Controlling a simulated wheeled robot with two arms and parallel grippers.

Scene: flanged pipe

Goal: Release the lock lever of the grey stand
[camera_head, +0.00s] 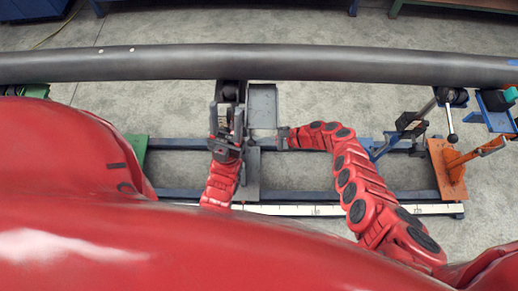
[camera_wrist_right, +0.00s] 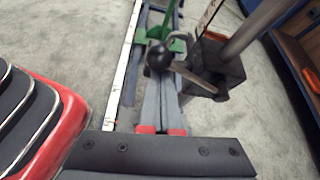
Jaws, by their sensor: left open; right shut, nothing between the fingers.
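The grey stand (camera_head: 262,108) is under the pipe (camera_head: 330,64) near the middle of the head view. Its dark clamp block (camera_wrist_right: 215,68) shows in the right wrist view. The lock lever (camera_wrist_right: 190,78), with a black ball knob (camera_wrist_right: 158,56), sticks out leftward from that block. My right gripper (camera_wrist_right: 167,82) is shut and empty. Its fingertips are close to the knob in the picture; I cannot tell whether they touch. In the head view the right gripper (camera_head: 283,137) is just right of the stand. My left gripper (camera_head: 229,112) is open, at the stand's left side below the pipe.
An orange stand (camera_head: 452,170) with a lever and blue parts is on the right. A green stand (camera_head: 137,155) is on the left. The blue rail frame (camera_head: 310,190) and a white scale strip (camera_head: 290,210) run along the floor. The floor between the rails is clear.

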